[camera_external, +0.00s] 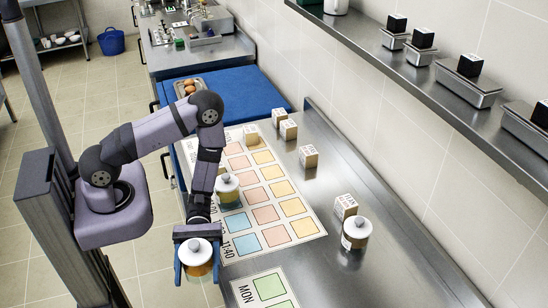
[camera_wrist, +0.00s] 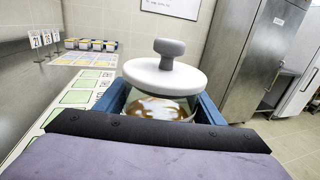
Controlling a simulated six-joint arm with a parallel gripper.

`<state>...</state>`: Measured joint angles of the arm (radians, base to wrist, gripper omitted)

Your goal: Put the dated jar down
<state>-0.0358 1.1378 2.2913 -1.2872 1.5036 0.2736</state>
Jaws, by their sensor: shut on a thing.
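My gripper (camera_external: 196,258) is shut on a jar (camera_external: 197,256) with a white knobbed lid and orange-brown contents. The jar is upright between the blue fingers, at the near-left edge of the steel counter. In the wrist view the jar's lid (camera_wrist: 165,75) and grey knob fill the middle. I cannot see a date on it. A second jar (camera_external: 228,190) stands on the coloured grid mat (camera_external: 262,200), in its left column. A third jar (camera_external: 356,233), with a label, stands on the counter to the right, beside a printed block.
Printed wooden blocks (camera_external: 308,157) stand on the counter right of the mat. A smaller mat marked MON (camera_external: 265,287) lies near the front. A shelf (camera_external: 440,75) with steel containers runs along the wall. The counter's front right is clear.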

